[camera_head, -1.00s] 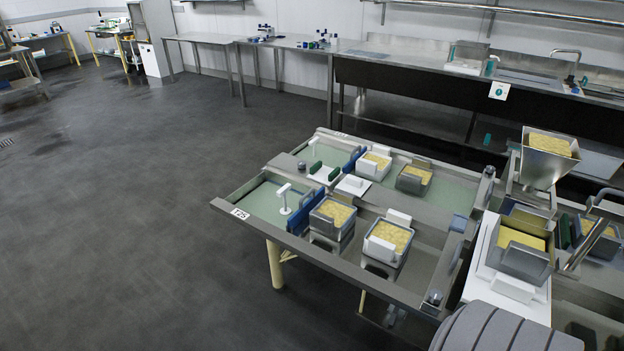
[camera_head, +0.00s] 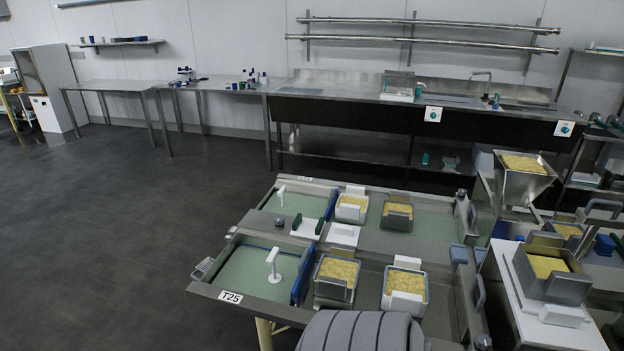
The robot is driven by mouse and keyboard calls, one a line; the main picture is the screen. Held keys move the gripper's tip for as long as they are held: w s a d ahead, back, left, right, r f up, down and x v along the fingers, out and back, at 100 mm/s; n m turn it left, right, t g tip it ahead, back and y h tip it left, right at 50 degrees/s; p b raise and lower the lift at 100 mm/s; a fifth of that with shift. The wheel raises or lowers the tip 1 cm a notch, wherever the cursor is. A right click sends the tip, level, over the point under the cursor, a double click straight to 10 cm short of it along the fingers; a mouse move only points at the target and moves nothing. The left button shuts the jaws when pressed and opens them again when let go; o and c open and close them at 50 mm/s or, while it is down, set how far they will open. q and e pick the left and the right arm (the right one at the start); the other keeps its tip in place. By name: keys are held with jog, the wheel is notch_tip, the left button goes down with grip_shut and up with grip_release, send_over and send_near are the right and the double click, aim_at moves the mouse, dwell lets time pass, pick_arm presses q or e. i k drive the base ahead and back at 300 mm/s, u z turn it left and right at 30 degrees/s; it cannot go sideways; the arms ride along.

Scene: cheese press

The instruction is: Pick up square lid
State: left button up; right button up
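A flat white square piece (camera_head: 343,235), which looks like a square lid, lies on the steel draining table (camera_head: 448,320) between the rear and front rows of moulds. A white plate with green side pieces (camera_head: 306,228) lies just left of it. Square moulds full of yellow curd stand nearby: a white one at the rear (camera_head: 351,209), a steel one at the rear (camera_head: 397,217), a steel one at the front (camera_head: 336,279) and a white one at the front (camera_head: 404,290). White blocks show at the white moulds. Neither of my grippers is in view.
A hopper with curd (camera_head: 524,178) and a white bench (camera_head: 515,300) with a steel mould (camera_head: 552,275) stand to the right. Blue dividers (camera_head: 302,277) cross the table. A long sink counter (camera_head: 350,116) runs behind. The floor (camera_head: 100,230) at left is clear.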

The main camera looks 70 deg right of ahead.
aim_at(338, 233)
jog(key=z, duration=0.25)
jog(key=i, duration=0.95)
jog(key=z, duration=1.35)
jog(key=i, duration=0.7)
jog(key=z, duration=0.8)
